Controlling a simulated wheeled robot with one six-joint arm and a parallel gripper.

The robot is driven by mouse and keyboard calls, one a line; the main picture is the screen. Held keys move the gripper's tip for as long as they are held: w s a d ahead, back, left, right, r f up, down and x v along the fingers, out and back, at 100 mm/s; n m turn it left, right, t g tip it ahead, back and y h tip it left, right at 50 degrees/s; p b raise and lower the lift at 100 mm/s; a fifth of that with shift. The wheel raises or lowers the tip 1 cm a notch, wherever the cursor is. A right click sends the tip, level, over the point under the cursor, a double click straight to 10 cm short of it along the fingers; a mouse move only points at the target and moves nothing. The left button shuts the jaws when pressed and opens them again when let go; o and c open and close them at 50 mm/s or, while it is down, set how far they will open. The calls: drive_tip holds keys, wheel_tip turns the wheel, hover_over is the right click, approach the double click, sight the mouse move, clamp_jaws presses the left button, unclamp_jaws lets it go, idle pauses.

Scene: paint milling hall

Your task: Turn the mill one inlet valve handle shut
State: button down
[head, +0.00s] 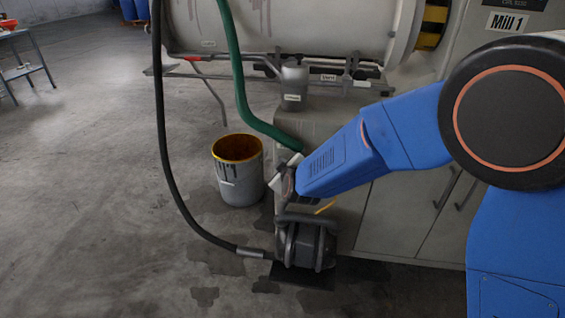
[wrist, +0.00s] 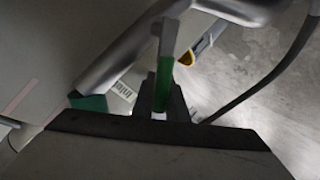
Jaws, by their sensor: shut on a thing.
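In the wrist view, a narrow green and grey lever (wrist: 165,66) stands up between the dark fingers of my gripper (wrist: 163,104). It looks like the valve handle, and my gripper is shut on it. The valve body under it is mostly hidden. In the head view, my gripper (head: 283,180) is at the end of the blue arm, beside the mill's cabinet and above the dark pump. The arm hides the handle there. A "Mill 1" sign (head: 507,22) is on the panel at upper right.
A yellow lever (head: 325,208) sits just below my gripper; a yellow-edged part also shows in the wrist view (wrist: 200,45). A green hose (head: 238,80) comes down close by. A black hose (head: 168,160) runs to the pump (head: 303,246). A paint-stained drum (head: 238,180) stands left.

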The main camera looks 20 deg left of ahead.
drive_tip(key=shift+s+a+f+n+t+h, duration=0.1)
drive_tip(key=shift+a+f+n+t+h, duration=0.1)
drive_tip(key=shift+f+n+h, duration=1.2)
drive_tip(key=shift+a+f+n+t+h, duration=0.1)
drive_tip(key=shift+a+f+n+h, duration=0.05)
drive_tip(key=shift+f+n+h, duration=1.2)
drive_tip(key=shift+f, duration=0.25)
drive_tip(key=c, duration=2)
unclamp_jaws()
drive_tip(key=shift+m, duration=0.25)
drive_tip(key=v, duration=1.7)
drive_tip(key=shift+s+a+r, duration=0.15)
